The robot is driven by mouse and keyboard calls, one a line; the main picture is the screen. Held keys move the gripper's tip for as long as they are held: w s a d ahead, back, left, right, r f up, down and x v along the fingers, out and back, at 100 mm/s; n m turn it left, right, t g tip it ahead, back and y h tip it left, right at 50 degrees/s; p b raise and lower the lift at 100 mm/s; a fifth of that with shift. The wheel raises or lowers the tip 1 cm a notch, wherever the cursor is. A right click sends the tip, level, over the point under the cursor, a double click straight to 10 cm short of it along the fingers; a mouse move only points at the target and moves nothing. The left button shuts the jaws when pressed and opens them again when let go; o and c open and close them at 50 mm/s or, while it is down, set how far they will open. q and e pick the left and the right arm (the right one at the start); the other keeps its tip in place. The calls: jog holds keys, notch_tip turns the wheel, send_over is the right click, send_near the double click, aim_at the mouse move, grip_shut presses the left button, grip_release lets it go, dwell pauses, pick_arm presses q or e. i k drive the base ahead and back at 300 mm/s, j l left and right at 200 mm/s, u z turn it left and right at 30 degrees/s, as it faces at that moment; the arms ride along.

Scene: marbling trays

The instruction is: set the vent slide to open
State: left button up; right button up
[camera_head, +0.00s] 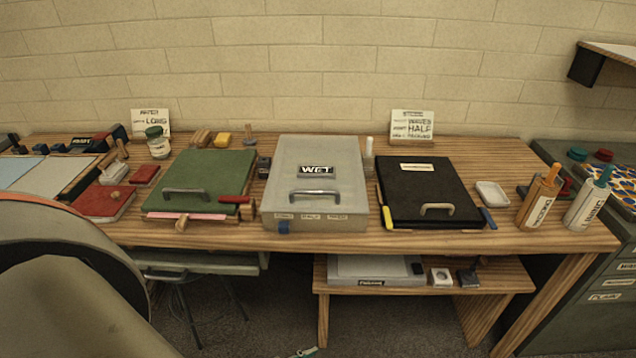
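The grey lidded box (262,188) marked WET sits at the middle of the table, its lid down, with a metal handle (315,195) near the front. Along its front face is a row of small labels (311,216), too small to read surely. A small blue tab (284,227), which looks like the vent slide, sits low on that face under the leftmost label. Nothing touches it. A large part of my arm fills the lower left. Neither of my grippers can be made out.
A green lidded tray (215,170) with a red-ended tool at its front edge stands left of the grey box. A black lidded tray (418,190) stands close on its right. Bottles (540,197) stand at the right. A shelf (480,270) sits below.

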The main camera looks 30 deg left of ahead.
aim_at(284, 227)
jog(key=u, duration=1.3)
